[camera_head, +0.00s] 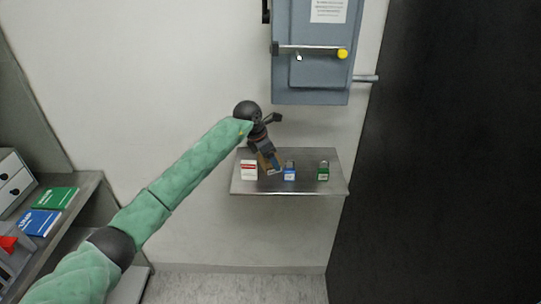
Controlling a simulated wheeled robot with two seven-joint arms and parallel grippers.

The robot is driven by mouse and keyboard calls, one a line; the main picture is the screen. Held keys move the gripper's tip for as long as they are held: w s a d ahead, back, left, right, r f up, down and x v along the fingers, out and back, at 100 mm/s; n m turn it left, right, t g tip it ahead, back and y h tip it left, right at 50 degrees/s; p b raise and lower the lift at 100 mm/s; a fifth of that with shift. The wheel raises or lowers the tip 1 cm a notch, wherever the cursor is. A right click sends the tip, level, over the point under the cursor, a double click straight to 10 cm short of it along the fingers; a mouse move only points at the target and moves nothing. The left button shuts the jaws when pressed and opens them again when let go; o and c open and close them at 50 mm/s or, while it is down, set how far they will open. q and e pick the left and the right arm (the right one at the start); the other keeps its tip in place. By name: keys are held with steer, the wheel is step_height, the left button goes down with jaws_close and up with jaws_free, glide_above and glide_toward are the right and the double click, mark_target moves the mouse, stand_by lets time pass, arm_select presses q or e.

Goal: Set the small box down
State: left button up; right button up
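My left gripper (269,160) reaches in from the left on the green-sleeved arm and points down over a grey metal shelf (307,186) on the wall. A small brown box (270,165) shows at its fingertips, tilted in line with the gripper, and the gripper looks shut on it. The gripper covers part of the box. I cannot tell whether the box touches the shelf. My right gripper is not in view.
On the shelf, a white and red box (249,171) stands left of the gripper. A blue padlock (290,172) is close on the right, and a green padlock (323,172) farther right. A grey switch box (318,75) hangs above. Books (55,198) lie on a left-hand shelf.

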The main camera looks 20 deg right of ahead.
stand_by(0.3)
arm_select(q)
steer(key=o, duration=1.1)
steer(key=shift+f, duration=0.1)
steer(key=shift+r, duration=0.2)
